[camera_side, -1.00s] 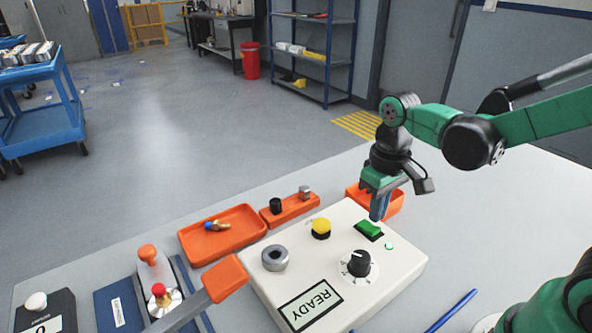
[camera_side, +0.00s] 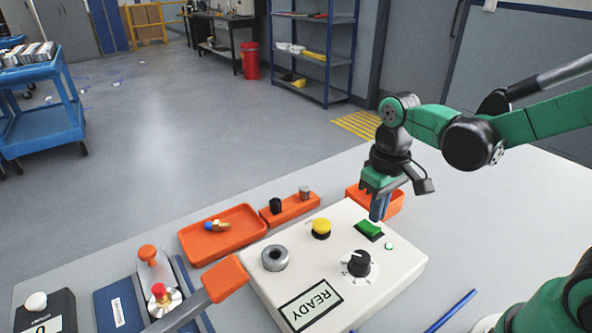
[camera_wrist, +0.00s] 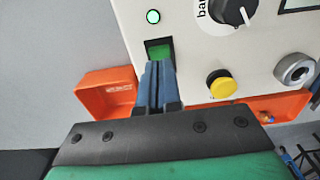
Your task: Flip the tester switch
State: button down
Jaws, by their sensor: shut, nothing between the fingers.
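The tester (camera_side: 345,215) is a white box on the table with a display reading READY (camera_side: 311,304). Its green rocker switch (camera_side: 369,229) sits near the far right corner, and it also shows in the wrist view (camera_wrist: 160,50). A small green light (camera_side: 389,246) glows beside it. My gripper (camera_side: 377,214) points down just behind the switch, its blue fingers shut and empty. In the wrist view the fingertips (camera_wrist: 158,66) overlap the near edge of the switch and hide part of it. I cannot tell whether they touch it.
The tester also carries a yellow button (camera_side: 321,228), a black knob (camera_side: 359,263) and a metal ring socket (camera_side: 275,257). An orange bin (camera_side: 397,204) stands just behind my gripper. An orange tray (camera_side: 190,243) lies at the left. The table right of the tester is mostly clear.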

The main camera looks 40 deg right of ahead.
aim_at(376, 231)
jog(key=shift+f, duration=1.25)
dwell(0.4)
jog(key=shift+r, duration=3.5)
jog(key=t, duration=0.2)
jog(key=shift+s+a+r+t, duration=0.2)
jog(key=shift+s+r+t, duration=0.1)
jog(key=shift+s, duration=0.05)
jog(key=t, duration=0.4)
jog(key=shift+s+a+r, duration=0.1)
jog(key=shift+a+r, duration=0.2)
jog(key=shift+r, duration=0.1)
